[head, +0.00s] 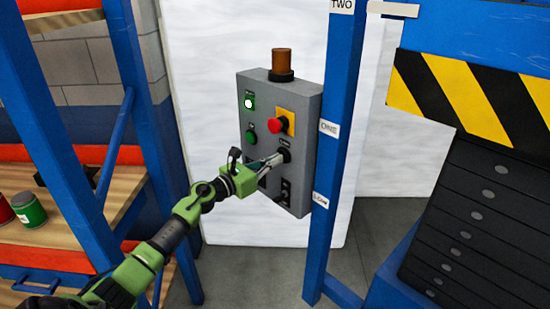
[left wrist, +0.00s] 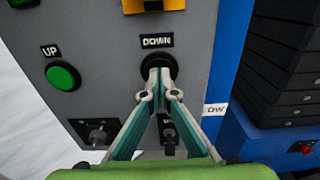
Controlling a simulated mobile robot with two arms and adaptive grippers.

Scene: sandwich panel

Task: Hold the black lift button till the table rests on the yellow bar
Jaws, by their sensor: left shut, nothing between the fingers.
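The grey control box (head: 302,105) hangs beside a blue post. The black button (head: 286,154) sits at its right, under a DOWN label (left wrist: 157,41); it also shows in the left wrist view (left wrist: 149,61). My left gripper (head: 278,160) is shut and empty, its tips at the button's face. In the left wrist view its tips (left wrist: 160,76) overlap the button's lower part; I cannot tell how far it is pressed. The lift table (head: 480,45), blue with a striped edge, stands at the right above black bellows. I cannot make out the yellow bar. My right gripper is not in view.
The box also bears a red stop button (head: 274,125) on yellow, a green UP button (left wrist: 62,76), a lit white-green lamp (head: 248,102) and lower switches. The blue post (head: 340,120) stands close to its right. A shelf with cans (head: 29,210) is at the left.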

